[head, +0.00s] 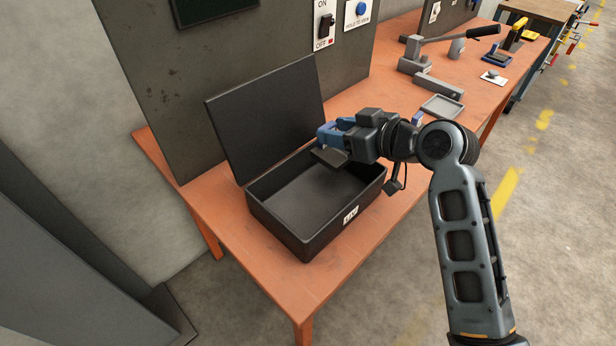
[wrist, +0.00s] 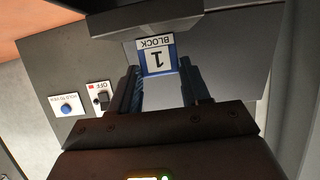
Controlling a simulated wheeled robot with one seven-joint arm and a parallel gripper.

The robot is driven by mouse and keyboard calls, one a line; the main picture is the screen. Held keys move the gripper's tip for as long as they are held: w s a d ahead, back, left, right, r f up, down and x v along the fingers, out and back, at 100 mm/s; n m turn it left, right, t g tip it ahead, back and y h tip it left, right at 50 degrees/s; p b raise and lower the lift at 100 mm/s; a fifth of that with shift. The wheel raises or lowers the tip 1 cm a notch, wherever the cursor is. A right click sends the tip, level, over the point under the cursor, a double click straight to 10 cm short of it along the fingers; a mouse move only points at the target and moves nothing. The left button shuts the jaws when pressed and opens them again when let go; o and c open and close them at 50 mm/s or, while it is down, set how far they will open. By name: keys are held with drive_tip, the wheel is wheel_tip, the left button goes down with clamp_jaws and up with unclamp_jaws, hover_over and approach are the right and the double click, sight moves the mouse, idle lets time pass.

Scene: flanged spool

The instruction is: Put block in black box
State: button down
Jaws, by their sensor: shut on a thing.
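The black box (head: 292,229) stands on the orange table with its lid (head: 268,115) raised and leaning back. Its inside looks empty, and a white tag is on its front wall. My gripper (head: 324,143) is over the box's back right part, above the rim. It is shut on the block (head: 331,158), a dark piece below the blue fingers, largely hidden by them. In the wrist view the block's label (wrist: 157,54), reading BLOCK 1 upside down, shows between the tips of my gripper (wrist: 160,76). The block looks clear of the box floor.
A dark upright panel (head: 200,90) with an on/off switch (head: 325,27) and a blue button (head: 361,9) stands behind the lid. A shallow grey tray (head: 442,107) and a lever tool (head: 415,60) are farther along the table (head: 290,290). The table's front left is clear.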

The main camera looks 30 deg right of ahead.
sight(352, 202)
drive_tip(key=shift+s+a+f, duration=0.1)
drive_tip(key=shift+a+f, duration=1)
drive_tip(key=shift+f, duration=0.2)
drive_tip(key=shift+w+a+f, duration=0.1)
drive_tip(key=shift+a+f, duration=1)
drive_tip(key=shift+f, duration=0.25)
drive_tip(key=shift+s+a+f, duration=0.1)
drive_tip(key=shift+a+f, duration=1)
drive_tip(key=shift+f, duration=0.2)
drive_tip(key=shift+s+f+b, duration=0.15)
drive_tip(key=shift+f+b, duration=0.3)
drive_tip(key=shift+f, duration=0.4)
drive_tip(key=c, duration=0.5)
unclamp_jaws()
drive_tip(key=shift+s+f, duration=0.1)
drive_tip(key=shift+f, duration=0.1)
drive_tip(key=shift+r, duration=0.3)
drive_tip(key=v, duration=0.4)
drive_tip(key=r+v, duration=0.1)
drive_tip(key=v, duration=0.7)
drive_tip(key=shift+r+p, duration=0.2)
drive_tip(key=shift+p, duration=0.2)
